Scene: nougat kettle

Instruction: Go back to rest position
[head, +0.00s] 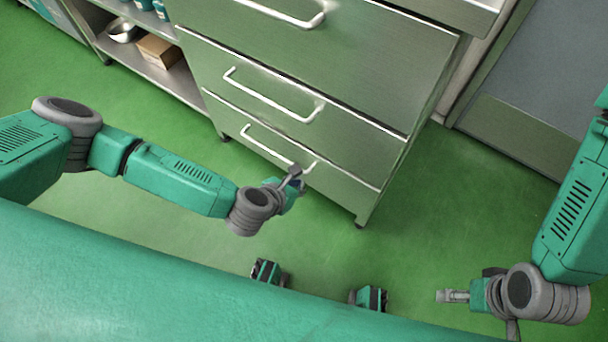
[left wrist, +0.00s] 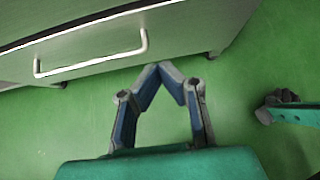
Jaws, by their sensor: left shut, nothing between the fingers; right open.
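My left gripper (head: 294,176) is in front of the metal drawer cabinet's lowest drawer, overlapping its handle in the head view. In the left wrist view its fingertips (left wrist: 165,68) meet, with nothing between them. The lowest drawer's handle (left wrist: 92,58) lies beyond and to the left of the fingers there, apart from them. My right gripper (head: 452,296) is at the lower right of the head view over the green floor, open and empty.
The metal drawer cabinet (head: 330,80) has several drawers with white bar handles, all looking closed. A shelf at upper left holds a metal bowl (head: 122,30) and a cardboard box (head: 158,50). A grey door (head: 545,90) is at upper right. The green floor (head: 455,200) is clear.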

